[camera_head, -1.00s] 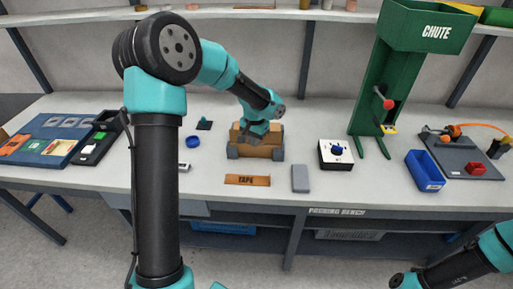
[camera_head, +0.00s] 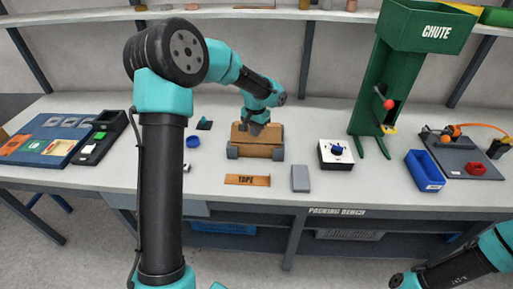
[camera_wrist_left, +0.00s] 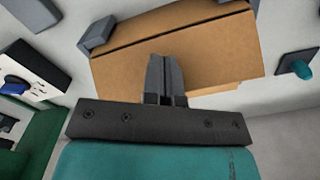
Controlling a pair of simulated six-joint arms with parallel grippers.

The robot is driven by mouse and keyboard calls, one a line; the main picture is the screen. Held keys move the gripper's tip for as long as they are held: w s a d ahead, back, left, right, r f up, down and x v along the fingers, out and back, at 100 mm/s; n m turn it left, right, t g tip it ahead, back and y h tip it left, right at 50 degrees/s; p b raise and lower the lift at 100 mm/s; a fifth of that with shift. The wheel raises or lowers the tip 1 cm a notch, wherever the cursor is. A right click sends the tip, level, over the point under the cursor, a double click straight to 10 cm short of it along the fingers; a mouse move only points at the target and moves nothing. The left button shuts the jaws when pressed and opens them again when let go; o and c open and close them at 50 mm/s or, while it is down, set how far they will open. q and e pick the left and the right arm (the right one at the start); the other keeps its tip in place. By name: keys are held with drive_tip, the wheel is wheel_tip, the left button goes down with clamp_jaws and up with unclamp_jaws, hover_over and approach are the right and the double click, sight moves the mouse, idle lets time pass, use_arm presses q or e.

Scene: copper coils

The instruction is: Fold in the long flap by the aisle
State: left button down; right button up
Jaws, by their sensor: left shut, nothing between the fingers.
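The cardboard carton (camera_head: 262,151) sits mid-bench between dark grey corner blocks. Its top and aisle-facing side show as brown panels with a dark line between them. In the left wrist view the carton (camera_wrist_left: 215,40) fills the upper middle, with a dark line running across its board. I cannot tell from these frames how far the long flap by the aisle is folded. My left gripper (camera_head: 257,130) is over the top of the carton. Its fingers (camera_wrist_left: 165,62) are shut together and empty, over the board; contact is unclear. My right gripper is out of view; only part of that arm shows.
An orange tape strip (camera_head: 247,180) and a grey block (camera_head: 300,178) lie in front of the carton. A white box with a blue knob (camera_head: 336,150) stands to its right, before the green chute (camera_head: 372,95).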

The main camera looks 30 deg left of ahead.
use_arm(q)
drive_tip(key=shift+w, duration=0.1)
idle(0.3)
drive_tip(key=shift+w+a+f, duration=0.25)
drive_tip(key=shift+w+a, duration=0.05)
drive_tip(key=shift+w, duration=0.25)
drive_tip(key=shift+w+a+f, duration=0.25)
drive_tip(key=shift+w, duration=0.25)
drive_tip(key=shift+f, duration=1.15)
drive_tip(key=shift+r, duration=0.1)
drive_tip(key=shift+r, duration=4.95)
